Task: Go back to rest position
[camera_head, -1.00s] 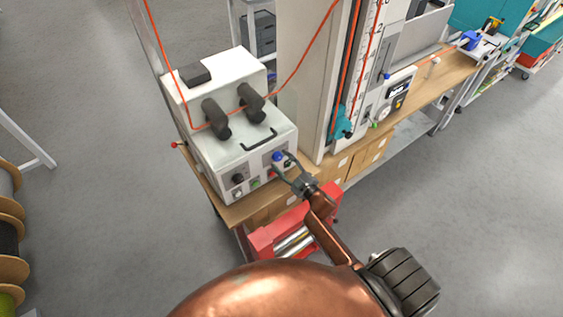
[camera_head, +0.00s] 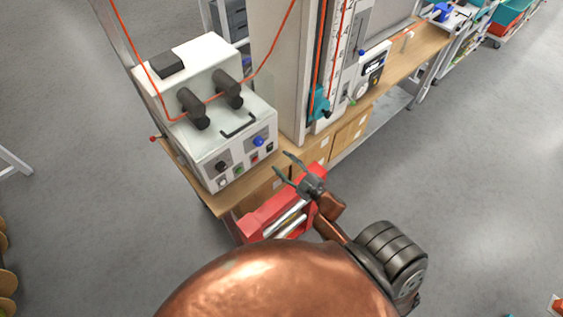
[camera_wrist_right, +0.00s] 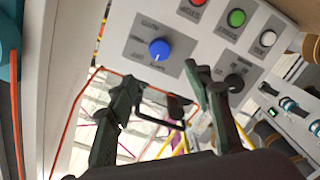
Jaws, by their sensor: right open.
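My right gripper (camera_head: 283,162) is open and empty, in front of the lower right corner of a white control box. Its two dark fingers (camera_wrist_right: 160,78) stand spread in the right wrist view. The box's blue knob (camera_head: 258,141) is a short way from the fingertips, with a visible gap. The knob also shows beyond the fingers in the right wrist view (camera_wrist_right: 160,49), and nothing holds it. My left gripper is in neither view.
The white control box (camera_head: 205,160) stands on a wooden bench (camera_head: 415,52) beside a tall measuring column (camera_head: 285,70). A red frame (camera_head: 255,222) lies below my right gripper. Grey floor at right is open.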

